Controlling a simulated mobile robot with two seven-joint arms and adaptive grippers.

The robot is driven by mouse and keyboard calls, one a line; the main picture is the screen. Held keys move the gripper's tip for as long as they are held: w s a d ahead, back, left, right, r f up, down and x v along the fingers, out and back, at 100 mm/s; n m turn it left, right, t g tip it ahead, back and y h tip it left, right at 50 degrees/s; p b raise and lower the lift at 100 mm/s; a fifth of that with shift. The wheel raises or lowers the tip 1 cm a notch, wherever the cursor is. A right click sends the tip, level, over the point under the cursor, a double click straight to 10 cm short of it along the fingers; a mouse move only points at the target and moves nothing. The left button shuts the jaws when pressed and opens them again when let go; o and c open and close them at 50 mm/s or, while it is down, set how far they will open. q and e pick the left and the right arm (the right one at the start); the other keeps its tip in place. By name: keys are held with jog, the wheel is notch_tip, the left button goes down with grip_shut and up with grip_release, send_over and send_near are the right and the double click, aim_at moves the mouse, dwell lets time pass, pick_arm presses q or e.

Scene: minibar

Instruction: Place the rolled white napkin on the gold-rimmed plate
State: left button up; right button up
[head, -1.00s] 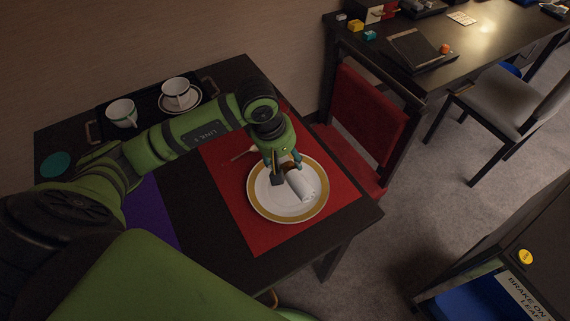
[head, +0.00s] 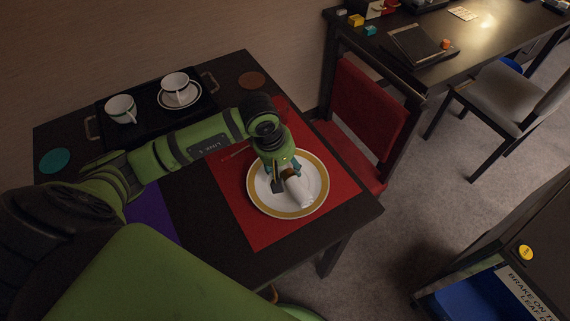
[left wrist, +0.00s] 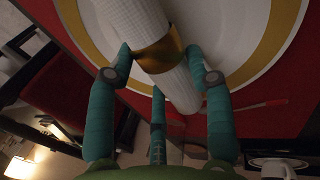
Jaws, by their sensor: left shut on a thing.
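The rolled white napkin (head: 299,190) has a brown-gold ring (left wrist: 160,52) around its middle. My left gripper (head: 285,177) is shut on the napkin, with its teal fingers on both sides near the ring in the left wrist view (left wrist: 163,62). The napkin is over the white plate with the gold rim (head: 262,207), inside the rim's outline. I cannot tell whether it touches the plate. The plate lies on a red placemat (head: 262,236) on the dark table. My right gripper is not in view.
A dark tray (head: 150,104) with two white cups (head: 121,109) stands at the table's back left. A teal coaster (head: 54,161) and a brown coaster (head: 252,80) lie on the table. A red chair (head: 365,110) stands close at the right.

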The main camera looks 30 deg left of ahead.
pick_arm(q)
jog(key=o, duration=1.3)
jog(key=shift+c, duration=0.2)
jog(key=shift+r+p, duration=0.2)
jog(key=shift+p, duration=0.1)
jog(key=shift+p+v, duration=0.45)
jog(key=shift+v, duration=0.4)
jog(key=b+v, duration=0.1)
jog(key=v, duration=1)
